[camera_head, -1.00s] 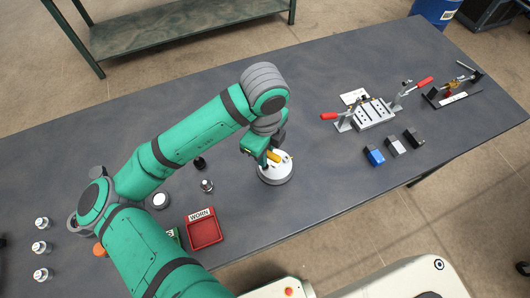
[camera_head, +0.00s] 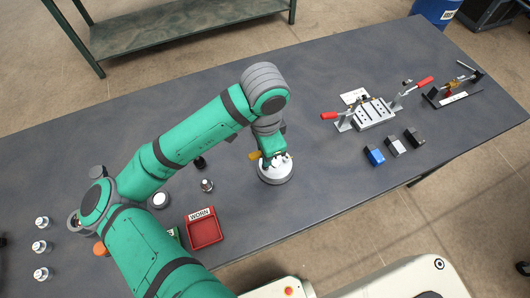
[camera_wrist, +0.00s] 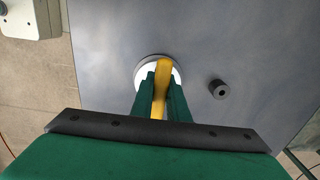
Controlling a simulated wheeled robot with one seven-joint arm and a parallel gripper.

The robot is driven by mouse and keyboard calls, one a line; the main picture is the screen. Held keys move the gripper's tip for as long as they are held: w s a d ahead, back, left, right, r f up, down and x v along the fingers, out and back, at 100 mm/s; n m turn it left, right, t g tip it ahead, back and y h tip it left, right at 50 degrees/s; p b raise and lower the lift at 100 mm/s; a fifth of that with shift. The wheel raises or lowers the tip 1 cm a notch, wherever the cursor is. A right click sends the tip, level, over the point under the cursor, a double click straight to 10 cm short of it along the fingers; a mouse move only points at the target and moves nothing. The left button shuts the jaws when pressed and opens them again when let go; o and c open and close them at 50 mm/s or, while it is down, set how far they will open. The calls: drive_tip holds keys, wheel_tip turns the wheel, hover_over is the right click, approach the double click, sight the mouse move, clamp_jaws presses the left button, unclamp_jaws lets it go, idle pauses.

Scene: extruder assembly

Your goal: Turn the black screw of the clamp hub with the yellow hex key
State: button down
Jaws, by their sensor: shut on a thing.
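The clamp hub (camera_head: 276,175) is a round white piece standing on the dark table, below my gripper (camera_head: 270,160). In the wrist view the hub (camera_wrist: 142,68) shows as a pale disc, partly covered by the green fingers. My gripper (camera_wrist: 158,98) is shut on the yellow hex key (camera_wrist: 160,88), which lies between the two fingers and reaches over the hub. In the head view a yellow-orange end of the key (camera_head: 255,155) sticks out to the left of the gripper. The black screw and the key's tip are hidden, so I cannot tell whether they touch.
A red tray marked WORN (camera_head: 204,230) stands left of and nearer than the hub. A small metal cylinder part (camera_head: 207,185) and a black part (camera_head: 200,162) stand left of it. A toggle-clamp fixture (camera_head: 372,115) and several small blocks (camera_head: 395,146) are to the right.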

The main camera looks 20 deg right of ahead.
drive_tip(key=shift+m, duration=0.3)
drive_tip(key=shift+r, duration=0.1)
drive_tip(key=shift+r, duration=0.3)
drive_tip(key=shift+r, duration=0.6)
idle(0.4)
